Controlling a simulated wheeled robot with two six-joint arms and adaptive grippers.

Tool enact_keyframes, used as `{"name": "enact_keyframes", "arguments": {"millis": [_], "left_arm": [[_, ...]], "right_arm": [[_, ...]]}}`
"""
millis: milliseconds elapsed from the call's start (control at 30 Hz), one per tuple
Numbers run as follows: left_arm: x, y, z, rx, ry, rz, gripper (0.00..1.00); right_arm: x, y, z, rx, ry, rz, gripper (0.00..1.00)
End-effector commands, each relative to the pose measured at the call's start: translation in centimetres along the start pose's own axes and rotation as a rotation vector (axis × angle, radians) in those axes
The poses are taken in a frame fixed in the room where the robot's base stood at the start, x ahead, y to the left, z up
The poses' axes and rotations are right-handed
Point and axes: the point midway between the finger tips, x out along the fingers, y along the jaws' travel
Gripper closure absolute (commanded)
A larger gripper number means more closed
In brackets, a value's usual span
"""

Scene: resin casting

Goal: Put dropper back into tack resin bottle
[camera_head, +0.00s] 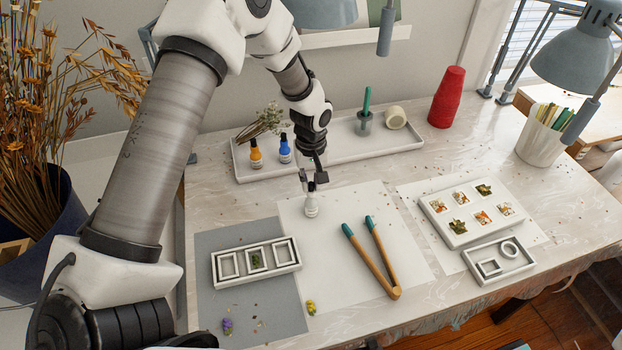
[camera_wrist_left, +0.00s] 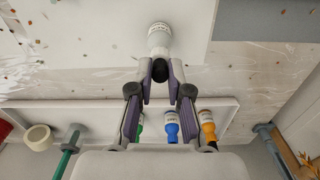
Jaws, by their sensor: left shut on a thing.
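The white tack resin bottle (camera_head: 311,209) stands upright on the white sheet near the table's middle, and it shows at the top of the left wrist view (camera_wrist_left: 159,36). My left gripper (camera_head: 315,186) points down right over the bottle's top. In the left wrist view its fingers are shut on the dropper (camera_wrist_left: 160,70), whose black bulb shows between the fingertips. The dropper is in line with the bottle's neck and looks to touch or sit in it; I cannot tell how far in it is. The dropper's glass part is hidden. My right gripper is not in view.
Behind, a white tray (camera_head: 380,151) holds orange (camera_head: 256,155) and blue (camera_head: 285,149) bottles; a green one (camera_wrist_left: 140,123) shows in the wrist view. Wooden tongs (camera_head: 376,260) lie to the right. A frame mold (camera_head: 256,275) is front left. The sheet around the bottle is clear.

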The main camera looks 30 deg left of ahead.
Motion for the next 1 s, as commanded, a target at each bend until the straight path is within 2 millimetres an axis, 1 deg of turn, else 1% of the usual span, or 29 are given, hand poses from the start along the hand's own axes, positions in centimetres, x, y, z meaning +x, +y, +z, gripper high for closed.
{"name": "enact_keyframes", "arguments": {"millis": [33,200,333,400,433,767,867,967,1000], "left_arm": [[0.5,0.0,0.0,0.0,0.0,0.0,0.92],[1.4,0.0,0.0,0.0,-0.001,-0.001,0.92],[1.2,0.0,0.0,0.0,0.0,0.0,0.92],[1.2,0.0,0.0,0.0,0.0,0.0,0.65],[1.2,0.0,0.0,0.0,0.0,0.0,0.54],[1.0,0.0,0.0,0.0,0.0,0.0,0.53],[0.0,0.1,-0.1,0.0,0.002,0.002,0.53],[-2.1,0.1,-0.1,0.0,0.002,0.003,0.53],[-3.1,0.1,-0.1,0.0,0.003,0.003,0.53]], "right_arm": [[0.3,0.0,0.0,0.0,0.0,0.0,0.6],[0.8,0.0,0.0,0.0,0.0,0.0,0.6],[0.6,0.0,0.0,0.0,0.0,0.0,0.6],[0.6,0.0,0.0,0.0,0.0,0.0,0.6],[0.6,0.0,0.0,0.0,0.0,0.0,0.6],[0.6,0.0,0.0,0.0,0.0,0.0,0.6],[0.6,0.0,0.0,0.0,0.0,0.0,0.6],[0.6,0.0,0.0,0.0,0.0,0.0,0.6],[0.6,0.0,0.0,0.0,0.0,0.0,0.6]]}}
